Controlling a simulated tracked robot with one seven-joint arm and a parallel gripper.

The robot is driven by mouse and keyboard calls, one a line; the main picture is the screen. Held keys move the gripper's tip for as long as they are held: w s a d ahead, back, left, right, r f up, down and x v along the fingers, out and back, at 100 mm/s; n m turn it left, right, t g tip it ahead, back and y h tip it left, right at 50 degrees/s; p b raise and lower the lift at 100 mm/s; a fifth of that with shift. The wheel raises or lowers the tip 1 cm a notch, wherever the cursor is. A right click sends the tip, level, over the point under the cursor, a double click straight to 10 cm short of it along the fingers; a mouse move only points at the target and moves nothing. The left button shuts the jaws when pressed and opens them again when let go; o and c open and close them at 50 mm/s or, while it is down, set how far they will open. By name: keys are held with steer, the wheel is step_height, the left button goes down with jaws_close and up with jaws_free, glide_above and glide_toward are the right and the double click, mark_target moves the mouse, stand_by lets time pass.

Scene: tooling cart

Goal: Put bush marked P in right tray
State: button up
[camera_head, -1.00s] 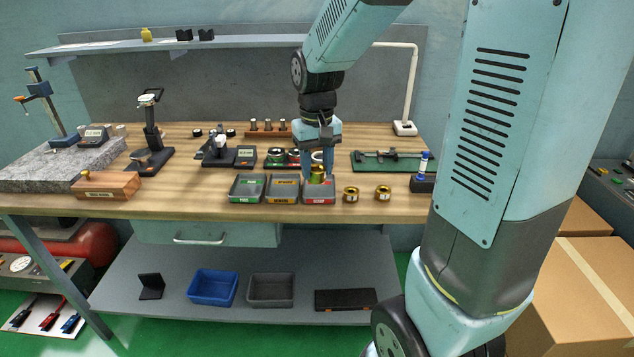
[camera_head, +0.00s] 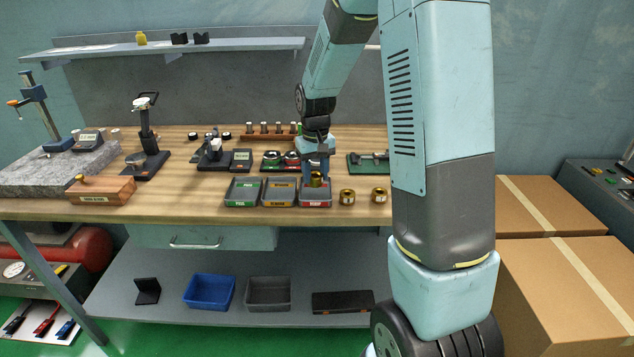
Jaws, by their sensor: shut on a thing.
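My gripper (camera_head: 317,172) points down and is shut on a brass-coloured bush (camera_head: 317,180), at the red-labelled right tray (camera_head: 316,199). The bush is within the tray's outline in the picture; whether it touches the tray floor I cannot tell. Two more brass bushes stand on the bench right of the trays: one close to the tray (camera_head: 347,197) and one farther right (camera_head: 380,195). Their markings are too small to read, as is any letter on the held bush. The green-labelled left tray (camera_head: 243,201) and orange-labelled middle tray (camera_head: 279,200) look empty.
A dial stand (camera_head: 150,150) and wooden box (camera_head: 101,190) are to the left. My arm hides the bench's right end. Clear wood lies in front of the trays.

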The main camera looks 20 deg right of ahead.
steer(key=shift+w+f, duration=0.15)
steer(key=shift+f, duration=0.05)
steer(key=shift+w+d+f, duration=0.1)
steer(key=shift+f, duration=1.5)
steer(key=o, duration=1)
steer(key=shift+f, duration=0.1)
